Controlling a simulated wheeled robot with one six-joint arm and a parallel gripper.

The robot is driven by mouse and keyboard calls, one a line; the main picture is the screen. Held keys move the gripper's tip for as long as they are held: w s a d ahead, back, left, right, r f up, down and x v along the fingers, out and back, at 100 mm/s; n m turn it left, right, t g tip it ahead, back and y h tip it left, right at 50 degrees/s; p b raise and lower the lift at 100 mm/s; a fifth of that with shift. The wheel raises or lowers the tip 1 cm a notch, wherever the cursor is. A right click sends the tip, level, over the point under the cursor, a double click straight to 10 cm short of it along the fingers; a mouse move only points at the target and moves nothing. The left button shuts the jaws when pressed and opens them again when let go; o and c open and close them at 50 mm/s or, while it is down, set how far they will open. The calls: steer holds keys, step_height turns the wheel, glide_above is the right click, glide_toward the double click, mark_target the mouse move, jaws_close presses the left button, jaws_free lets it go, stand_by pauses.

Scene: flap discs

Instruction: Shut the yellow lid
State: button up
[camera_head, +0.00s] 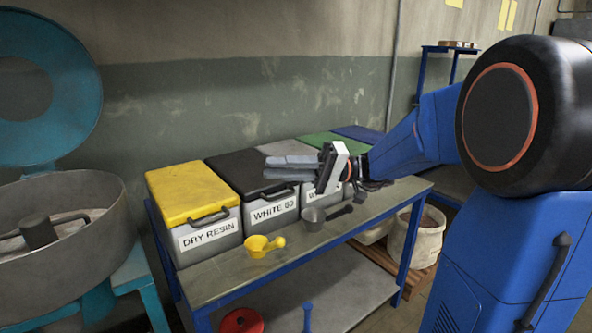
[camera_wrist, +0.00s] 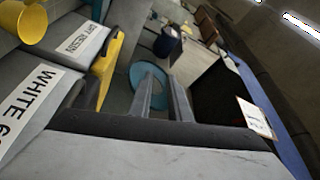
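The yellow lid (camera_head: 192,192) lies flat on top of the grey bin labelled DRY RESIN (camera_head: 210,240) and looks closed down on it. A dark handle (camera_head: 209,215) is on its front edge. In the wrist view, part of the yellow lid (camera_wrist: 108,66) shows at the left, past the fingers. My gripper (camera_head: 268,167) is over the bins to the right of the yellow lid, above the black lid's right side, and apart from the yellow lid. Its two grey fingers point left. In the wrist view, the fingers (camera_wrist: 163,88) have a gap with nothing held between them.
The black-lidded WHITE 60 bin (camera_head: 270,212) stands between my gripper and the yellow-lidded bin. A yellow scoop (camera_head: 262,246) and a grey scoop (camera_head: 316,219) lie on the bench's front strip. A teal machine with a round tub (camera_head: 75,240) stands at the left.

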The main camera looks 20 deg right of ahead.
steer(key=shift+s+d+f, duration=0.1)
steer(key=shift+d+f, duration=0.1)
steer(key=shift+d, duration=0.8)
steer(key=shift+d+f, duration=0.2)
steer(key=shift+d, duration=0.75)
